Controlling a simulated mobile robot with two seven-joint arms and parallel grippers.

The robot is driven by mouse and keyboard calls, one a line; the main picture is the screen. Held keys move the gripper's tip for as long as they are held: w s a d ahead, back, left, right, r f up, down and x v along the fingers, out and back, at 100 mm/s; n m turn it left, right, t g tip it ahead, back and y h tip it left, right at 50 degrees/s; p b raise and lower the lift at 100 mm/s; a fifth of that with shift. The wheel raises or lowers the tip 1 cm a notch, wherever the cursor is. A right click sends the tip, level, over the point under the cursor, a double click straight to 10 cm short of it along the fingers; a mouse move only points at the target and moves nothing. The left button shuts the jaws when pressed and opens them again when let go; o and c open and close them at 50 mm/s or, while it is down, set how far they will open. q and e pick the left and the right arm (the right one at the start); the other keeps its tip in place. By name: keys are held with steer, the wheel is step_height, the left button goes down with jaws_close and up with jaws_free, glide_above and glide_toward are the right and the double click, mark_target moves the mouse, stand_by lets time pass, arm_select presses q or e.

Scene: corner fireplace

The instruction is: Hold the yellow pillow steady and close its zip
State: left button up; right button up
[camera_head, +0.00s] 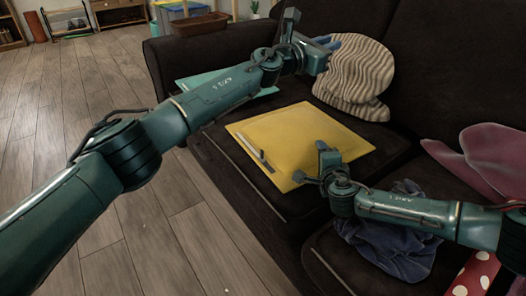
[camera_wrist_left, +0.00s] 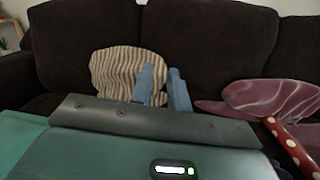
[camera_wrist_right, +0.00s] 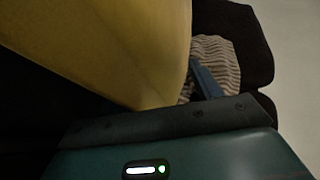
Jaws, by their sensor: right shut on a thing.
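The yellow pillow (camera_head: 310,137) lies flat on the dark sofa seat. A grey strip with a small upright piece, seemingly the zip (camera_head: 257,154), runs along its left edge; how far it is closed is too small to tell. My right gripper (camera_head: 308,178) is shut on the pillow's near corner. In the right wrist view the pillow (camera_wrist_right: 110,40) fills the upper left and hides one finger. My left gripper (camera_head: 332,44) is raised beyond the pillow, in front of the striped cushion, touching nothing visible. In the left wrist view its two blue fingers (camera_wrist_left: 162,88) stand apart, empty.
A striped cushion (camera_head: 358,80) leans at the sofa's back. A teal flat item (camera_head: 205,82) lies left of the pillow, partly behind my left arm. A blue-grey cloth (camera_head: 395,250), a pink cushion (camera_head: 490,155) and a red dotted item (camera_head: 476,274) lie right. Wooden floor is clear at left.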

arm_select(q)
steer(key=a+n+t+y, duration=0.2)
steer(key=n+t+y, duration=0.35)
steer(key=n, duration=0.25)
steer(key=n+g+y, duration=1)
steer(key=g+y, duration=0.1)
steer(key=y, duration=0.2)
glide_toward(263, 151)
steer(key=x, duration=1)
steer(key=shift+f, duration=0.15)
jaws_close()
